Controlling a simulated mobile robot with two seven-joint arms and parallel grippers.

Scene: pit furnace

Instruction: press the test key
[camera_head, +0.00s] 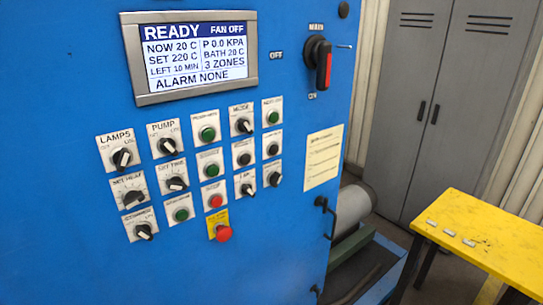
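A blue control cabinet (70,60) fills the left and middle. Its panel carries a grid of labelled controls: black rotary knobs such as LAMPS (122,158) and PUMP (166,144), and several round keys. A green key (207,134) sits in the top row, and another green key (273,117) is at its right end. Black keys (243,159) and a red key (215,200) sit lower. Most small labels are too blurred to read, so I cannot tell which is the test key. The display (197,55) reads READY and ALARM NONE. Neither gripper is in view.
A red mushroom button (223,233) on a yellow plate sits at the panel's bottom. A black and red main switch (322,65) is at upper right. A yellow table (490,240) with small metal pieces and grey lockers (440,90) stand to the right.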

